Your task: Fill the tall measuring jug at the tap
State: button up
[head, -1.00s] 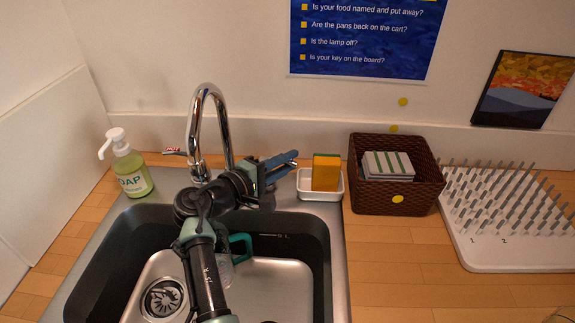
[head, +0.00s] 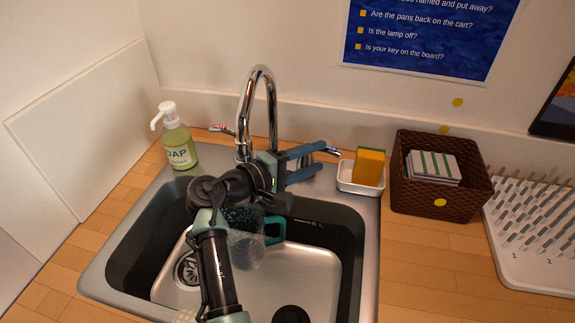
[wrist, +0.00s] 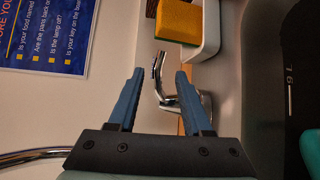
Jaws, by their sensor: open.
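The tall measuring jug (head: 247,250) is clear with a teal handle (head: 274,230). It stands in the sink, partly hidden by my arm; its water level cannot be told. The chrome tap (head: 262,90) arches at the back of the sink. One lever (head: 222,129) with a red mark points left of it; another lever (head: 332,151) shows on its right. My gripper (head: 323,157) is open, right of the tap, its blue fingers pointing right. In the wrist view, a chrome lever (wrist: 157,75) shows between the fingertips (wrist: 160,73), apparently beyond them; contact cannot be told.
A yellow sponge (head: 369,166) sits in a white dish (head: 360,187) close right of my fingers. A soap bottle (head: 179,148) stands left of the tap. A brown basket (head: 440,204) and a white drying rack (head: 530,265) stand right on the wooden counter (head: 425,260).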

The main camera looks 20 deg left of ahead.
jog(key=v, duration=0.8)
dwell(7.2)
